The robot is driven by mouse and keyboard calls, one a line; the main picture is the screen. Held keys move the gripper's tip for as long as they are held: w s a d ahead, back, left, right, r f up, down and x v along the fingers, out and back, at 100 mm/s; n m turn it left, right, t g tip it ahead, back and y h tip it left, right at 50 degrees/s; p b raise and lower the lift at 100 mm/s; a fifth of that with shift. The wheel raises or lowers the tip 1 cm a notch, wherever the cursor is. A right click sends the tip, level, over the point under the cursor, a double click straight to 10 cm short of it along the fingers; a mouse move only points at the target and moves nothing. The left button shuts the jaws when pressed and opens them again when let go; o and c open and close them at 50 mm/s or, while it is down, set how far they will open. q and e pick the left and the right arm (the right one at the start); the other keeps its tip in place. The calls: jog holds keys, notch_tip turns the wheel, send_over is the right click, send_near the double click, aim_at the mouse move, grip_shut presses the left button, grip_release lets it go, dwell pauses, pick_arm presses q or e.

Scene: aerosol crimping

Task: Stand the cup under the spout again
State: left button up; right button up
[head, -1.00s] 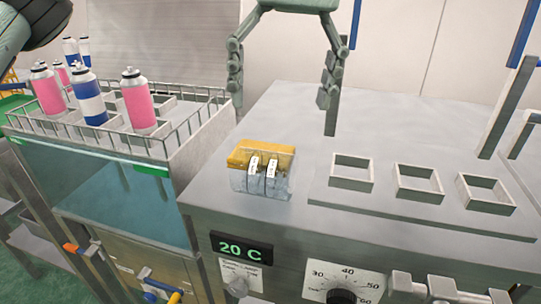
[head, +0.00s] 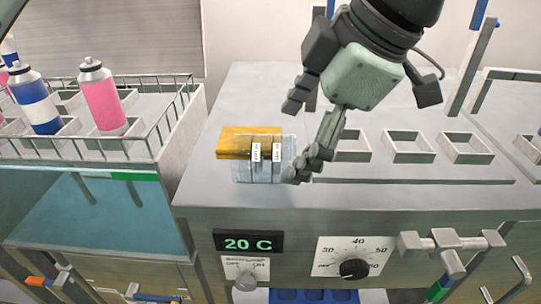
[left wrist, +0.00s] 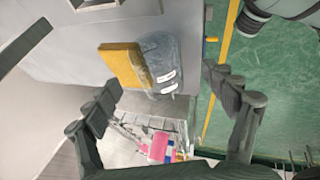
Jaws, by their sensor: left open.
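My left gripper (head: 293,142) is open in the head view. Its two fingers reach down-left over the bench top, close to the right side of a small yellow and clear item (head: 248,143) with two white labels. I cannot tell whether a finger touches it; nothing is seen held between the fingers. In the left wrist view, the open fingers (left wrist: 163,82) appear on either side of the same yellow and clear item (left wrist: 124,65). I cannot make out a cup or a spout in either view. My right gripper is not in view.
A wire-railed rack (head: 140,150) with pink and blue-white aerosol cans stands left of the bench (head: 330,195). Several empty square sockets (head: 409,147) sit to the right of my gripper. A dial (head: 353,268) and a 20 C display (head: 248,241) are on the bench front.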

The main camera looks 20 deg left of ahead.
aim_at(274, 138)
pick_arm(q)
jog(key=x, duration=0.4)
jog(key=shift+w+a+f+p, duration=0.2)
jog(key=shift+w+f+p, duration=0.05)
jog(key=shift+p, duration=0.15)
jog(key=shift+a+f, duration=0.25)
jog(key=shift+f, duration=0.25)
jog(key=shift+w, duration=0.1)
jog(key=c, duration=1.2)
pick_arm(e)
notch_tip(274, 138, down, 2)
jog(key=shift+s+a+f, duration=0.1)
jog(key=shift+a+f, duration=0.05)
pick_arm(q)
jog(key=shift+r, duration=0.6)
notch_tip(274, 138, up, 3)
jog(key=shift+f+b, duration=0.15)
jog(key=shift+b, duration=0.15)
jog(key=s+a+r, duration=0.1)
jog(key=s+r, duration=0.1)
jog(key=s, duration=0.1)
jog(key=s+a+r, duration=0.2)
jog(key=s, duration=0.2)
jog(key=s+a+r, duration=0.2)
jog(key=s+r, duration=0.1)
jog(key=shift+s, duration=0.35)
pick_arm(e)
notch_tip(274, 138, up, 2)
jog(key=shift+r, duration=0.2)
